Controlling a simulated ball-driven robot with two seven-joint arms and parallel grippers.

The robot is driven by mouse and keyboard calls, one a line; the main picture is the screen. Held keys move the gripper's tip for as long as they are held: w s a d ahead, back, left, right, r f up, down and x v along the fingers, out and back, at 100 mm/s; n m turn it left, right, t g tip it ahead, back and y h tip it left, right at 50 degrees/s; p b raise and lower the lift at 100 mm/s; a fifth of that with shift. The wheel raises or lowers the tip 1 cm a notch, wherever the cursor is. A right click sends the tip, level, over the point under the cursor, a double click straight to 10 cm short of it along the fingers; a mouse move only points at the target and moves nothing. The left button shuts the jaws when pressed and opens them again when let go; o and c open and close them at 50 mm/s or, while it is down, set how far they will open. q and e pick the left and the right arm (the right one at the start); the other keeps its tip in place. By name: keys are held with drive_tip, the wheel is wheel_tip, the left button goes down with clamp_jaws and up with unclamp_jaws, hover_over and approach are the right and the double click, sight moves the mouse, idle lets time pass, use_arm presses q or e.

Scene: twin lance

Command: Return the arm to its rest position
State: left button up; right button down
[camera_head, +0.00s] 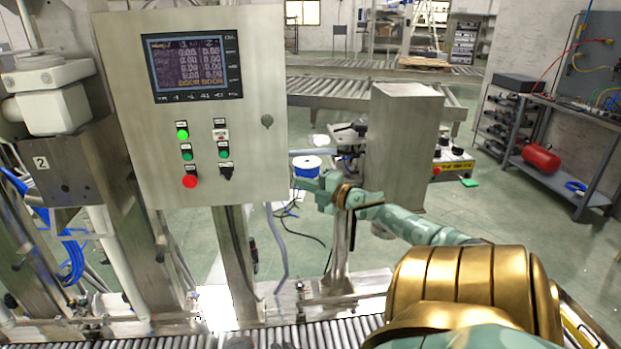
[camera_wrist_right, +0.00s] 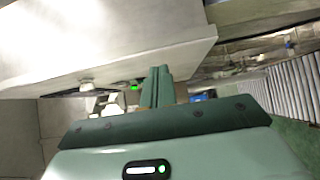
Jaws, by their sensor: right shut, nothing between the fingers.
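My right arm comes in from the lower right of the head view, green with gold bands. Its right gripper (camera_head: 304,183) points left, close to the right edge of the steel control cabinet (camera_head: 265,70). In the right wrist view the fingers (camera_wrist_right: 157,84) are together with nothing between them, and a large pale metal face (camera_wrist_right: 110,40) lies beyond them. I cannot tell whether they touch the cabinet. My left gripper is not in view.
The cabinet has a screen (camera_head: 195,68), a lit green button (camera_head: 182,134), a red button (camera_head: 190,181) and a black switch (camera_head: 226,171). A steel box column (camera_head: 400,150) stands just behind my right forearm. A roller conveyor (camera_head: 330,333) runs along the bottom.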

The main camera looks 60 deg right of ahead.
drive_tip(key=shift+s+a+f, duration=0.1)
drive_tip(key=shift+s+a, duration=0.25)
drive_tip(key=shift+s, duration=0.2)
drive_tip(key=shift+s+a, duration=0.3)
drive_tip(key=shift+s, duration=0.25)
